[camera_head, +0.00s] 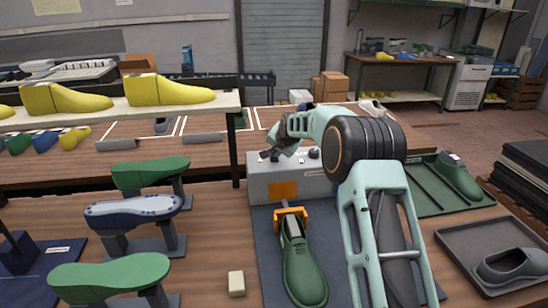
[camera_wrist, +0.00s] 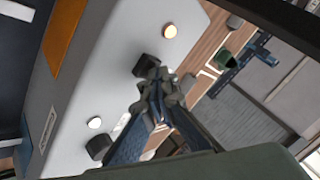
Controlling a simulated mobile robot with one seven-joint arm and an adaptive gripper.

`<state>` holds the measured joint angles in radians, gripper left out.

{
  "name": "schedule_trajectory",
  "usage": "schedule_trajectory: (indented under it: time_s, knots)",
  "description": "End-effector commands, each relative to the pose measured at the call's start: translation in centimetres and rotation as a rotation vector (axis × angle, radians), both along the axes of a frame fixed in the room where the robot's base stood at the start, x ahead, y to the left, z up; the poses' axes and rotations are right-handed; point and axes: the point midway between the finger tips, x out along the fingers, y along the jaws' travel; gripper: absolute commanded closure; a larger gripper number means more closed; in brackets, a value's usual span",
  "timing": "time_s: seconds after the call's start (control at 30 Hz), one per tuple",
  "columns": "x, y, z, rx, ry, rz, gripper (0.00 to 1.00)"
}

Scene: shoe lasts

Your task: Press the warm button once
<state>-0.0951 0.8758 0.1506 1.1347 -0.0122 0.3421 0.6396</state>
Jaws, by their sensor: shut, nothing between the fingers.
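The warm button (camera_wrist: 171,31), a small round disc with a warm glow and a brownish rim, is on the top of the pale grey control box (camera_head: 256,187). The box top (camera_wrist: 110,70) fills the left of the wrist view. A whiter round button (camera_wrist: 95,122) sits on the same top, beside a black knob (camera_wrist: 98,147). My gripper (camera_wrist: 155,82) is shut and empty, over the box by another black knob (camera_wrist: 144,64), apart from the warm button in the picture.
A green shoe last (camera_head: 303,270) with an orange clamp (camera_head: 290,216) lies before the box. A green tray (camera_head: 428,205) is at right.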

Motion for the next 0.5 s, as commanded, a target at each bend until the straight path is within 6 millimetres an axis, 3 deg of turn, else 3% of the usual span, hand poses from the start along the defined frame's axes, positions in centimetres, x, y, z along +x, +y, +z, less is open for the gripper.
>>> schedule_trajectory:
  time_s: [0.5]
  knots:
    - [0.0, 0.0, 1.8, -0.001, 0.001, 0.001, 1.0]
